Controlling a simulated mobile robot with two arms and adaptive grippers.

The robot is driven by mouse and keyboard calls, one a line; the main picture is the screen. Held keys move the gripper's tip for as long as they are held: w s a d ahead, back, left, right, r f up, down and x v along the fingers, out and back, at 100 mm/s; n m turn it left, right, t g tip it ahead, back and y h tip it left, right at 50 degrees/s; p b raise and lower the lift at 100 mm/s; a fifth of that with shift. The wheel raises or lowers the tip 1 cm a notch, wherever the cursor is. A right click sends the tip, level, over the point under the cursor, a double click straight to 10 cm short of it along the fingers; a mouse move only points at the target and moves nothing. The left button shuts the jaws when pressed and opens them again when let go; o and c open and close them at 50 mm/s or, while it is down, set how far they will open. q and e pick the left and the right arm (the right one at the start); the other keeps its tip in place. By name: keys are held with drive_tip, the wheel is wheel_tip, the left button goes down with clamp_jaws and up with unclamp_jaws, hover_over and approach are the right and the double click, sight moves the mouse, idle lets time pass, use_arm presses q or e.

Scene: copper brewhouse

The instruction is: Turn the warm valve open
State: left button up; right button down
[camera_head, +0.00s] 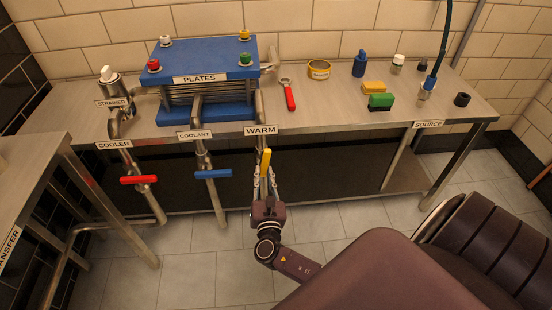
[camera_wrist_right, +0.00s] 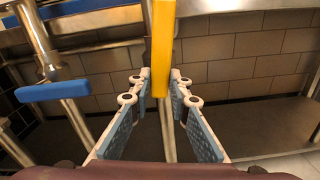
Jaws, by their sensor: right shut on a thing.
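The warm valve's yellow handle (camera_head: 266,159) is below the WARM label (camera_head: 262,130) at the front of the bench. It points along its pipe, unlike the crosswise red and blue handles. My right gripper (camera_head: 264,182) is at the handle, its fingers on either side. In the right wrist view the yellow handle (camera_wrist_right: 163,45) stands upright in the middle, its lower end between the fingertips (camera_wrist_right: 160,88). The gripper is shut on it; the contact itself is hard to see. My left gripper is not in view.
The red cooler handle (camera_head: 138,180) and blue coolant handle (camera_head: 212,174) lie crosswise to the left. The plate stack (camera_head: 205,55) stands on the bench (camera_head: 330,115). A red-handled wrench (camera_head: 289,97), a tape roll (camera_head: 319,70) and a hose (camera_head: 443,45) are right of it.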

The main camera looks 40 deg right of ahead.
drive_tip(key=shift+n, duration=0.4)
drive_tip(key=c, duration=2.2)
unclamp_jaws()
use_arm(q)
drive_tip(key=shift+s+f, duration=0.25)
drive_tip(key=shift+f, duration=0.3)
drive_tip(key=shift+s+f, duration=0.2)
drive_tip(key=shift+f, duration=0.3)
use_arm(e)
drive_tip(key=shift+o, duration=1.2)
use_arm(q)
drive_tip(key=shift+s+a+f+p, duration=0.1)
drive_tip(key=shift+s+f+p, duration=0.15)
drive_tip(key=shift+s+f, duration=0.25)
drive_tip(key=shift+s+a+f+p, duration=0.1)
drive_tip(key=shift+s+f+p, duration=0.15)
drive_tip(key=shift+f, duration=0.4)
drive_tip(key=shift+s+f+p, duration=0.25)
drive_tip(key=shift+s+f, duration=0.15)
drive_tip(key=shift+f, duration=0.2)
use_arm(e)
drive_tip(key=v, duration=0.6)
drive_tip(key=v, duration=1.2)
